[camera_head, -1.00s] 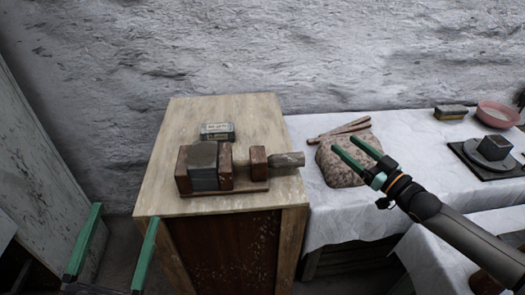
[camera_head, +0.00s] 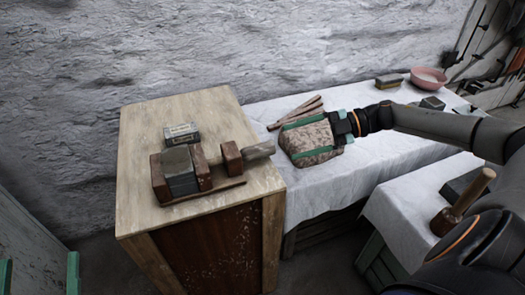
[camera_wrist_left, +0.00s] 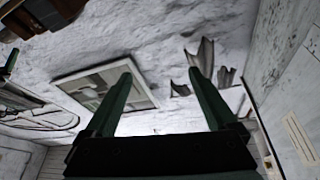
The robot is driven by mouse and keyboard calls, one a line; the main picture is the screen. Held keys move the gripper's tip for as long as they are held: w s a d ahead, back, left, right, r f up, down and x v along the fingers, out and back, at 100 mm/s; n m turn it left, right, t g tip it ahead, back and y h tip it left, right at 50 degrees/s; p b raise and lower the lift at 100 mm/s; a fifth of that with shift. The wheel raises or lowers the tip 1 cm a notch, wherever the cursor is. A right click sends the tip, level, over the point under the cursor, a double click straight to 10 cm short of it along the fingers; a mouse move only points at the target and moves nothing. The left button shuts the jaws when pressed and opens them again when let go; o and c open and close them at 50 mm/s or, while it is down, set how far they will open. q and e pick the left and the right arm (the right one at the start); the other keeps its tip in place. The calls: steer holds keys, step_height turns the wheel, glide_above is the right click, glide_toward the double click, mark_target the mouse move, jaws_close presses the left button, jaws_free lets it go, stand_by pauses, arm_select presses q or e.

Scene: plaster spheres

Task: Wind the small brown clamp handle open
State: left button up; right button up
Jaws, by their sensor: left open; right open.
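A wooden clamp (camera_head: 205,190) with dark brown blocks stands on the light wooden cabinet top and has a grey block (camera_head: 180,172) between its left jaws. Its small brown handle (camera_head: 258,150), a short stub, sticks out to the right past the cabinet edge. My right gripper (camera_head: 289,143) is open, to the right of the handle and apart from it, with its green fingers above a speckled lump (camera_head: 312,140). My left gripper (camera_head: 39,262) is open and empty at the lower left, well away from the clamp. The left wrist view shows its open fingers (camera_wrist_left: 158,75) with nothing between.
A small labelled box (camera_head: 181,134) lies behind the clamp. Thin sticks (camera_head: 297,112) lie behind the lump on the white-covered table (camera_head: 380,150). A mallet (camera_head: 462,205) stands on the nearer table at right. A pink bowl (camera_head: 429,77) is at the far right.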

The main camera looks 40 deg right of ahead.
mark_target(264, 150)
arm_select(q)
steer(key=s+r+m+t+h+b, duration=0.1)
steer(key=s+r+m+h, duration=0.2)
steer(key=r, duration=0.4)
steer(key=shift+s+d+m+t+h, duration=0.3)
steer(key=shift+s+d+m+h, duration=0.15)
steer(key=shift+h, duration=0.45)
arm_select(e)
steer(key=x, duration=0.8)
steer(key=shift+w+a, duration=0.1)
steer(key=shift+a, duration=0.2)
arm_select(q)
steer(key=shift+a, duration=0.1)
arm_select(e)
steer(key=shift+c, duration=0.3)
jaws_close()
